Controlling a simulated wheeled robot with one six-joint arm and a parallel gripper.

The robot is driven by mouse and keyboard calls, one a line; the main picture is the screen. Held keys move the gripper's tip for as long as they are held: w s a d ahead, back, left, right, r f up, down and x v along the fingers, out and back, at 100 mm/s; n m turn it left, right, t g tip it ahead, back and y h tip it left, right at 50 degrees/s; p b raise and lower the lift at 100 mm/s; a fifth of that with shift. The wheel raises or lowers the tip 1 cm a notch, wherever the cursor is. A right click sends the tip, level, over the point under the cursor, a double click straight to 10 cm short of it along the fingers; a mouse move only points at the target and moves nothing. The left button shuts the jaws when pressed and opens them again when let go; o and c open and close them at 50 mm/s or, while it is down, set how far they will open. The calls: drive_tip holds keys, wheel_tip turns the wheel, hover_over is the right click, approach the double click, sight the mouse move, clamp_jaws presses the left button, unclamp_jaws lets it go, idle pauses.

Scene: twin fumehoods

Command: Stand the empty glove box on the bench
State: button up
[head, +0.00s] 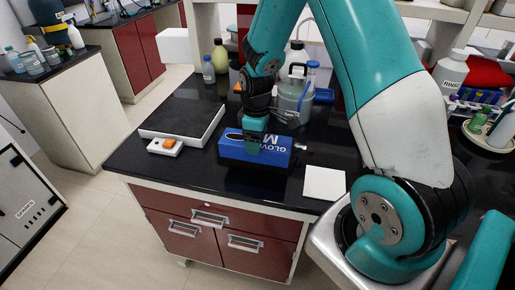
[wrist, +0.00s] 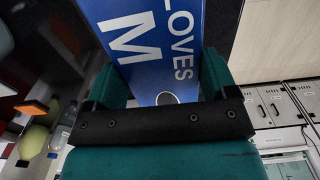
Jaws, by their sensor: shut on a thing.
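The blue glove box (head: 278,151), with white lettering reading "GLOVES" and "M", is at the front part of the black bench (head: 133,158). It lies with its long side level in the head view. My gripper (head: 254,141) comes down over the box and is shut on it. In the wrist view the box (wrist: 150,45) fills the space between my two teal fingers (wrist: 162,85). The head view does not clearly show whether the underside of the box touches the bench.
Behind are a large clear jug (head: 293,98) and bottles (head: 208,70). The bench front edge is close.

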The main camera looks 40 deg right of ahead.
drive_tip(key=shift+f+p, duration=0.4)
drive_tip(key=shift+f, duration=2.2)
drive_tip(key=shift+f, duration=0.1)
drive_tip(key=o, duration=0.8)
wheel_tip(320, 180, up, 12)
drive_tip(key=b, duration=0.2)
drive_tip(key=shift+f+b, duration=0.1)
drive_tip(key=shift+b, duration=0.3)
drive_tip(key=s+a+r+y, duration=0.1)
drive_tip(key=s+a+r, duration=0.35)
drive_tip(key=a, duration=0.25)
drive_tip(key=s+a+r+y, duration=0.1)
drive_tip(key=s+a+r, duration=0.35)
drive_tip(key=a, duration=0.25)
drive_tip(key=s+a+r, duration=0.1)
drive_tip(key=s+a, duration=0.1)
drive_tip(key=s, duration=0.2)
drive_tip(key=s+a+r+y, duration=0.1)
drive_tip(key=s+a, duration=0.2)
drive_tip(key=s, duration=0.1)
drive_tip(key=s+a+r+y, duration=0.1)
drive_tip(key=s+a+r, duration=0.1)
drive_tip(key=s, duration=0.2)
drive_tip(key=shift+s+a+m, duration=0.25)
drive_tip(key=shift+m, duration=0.05)
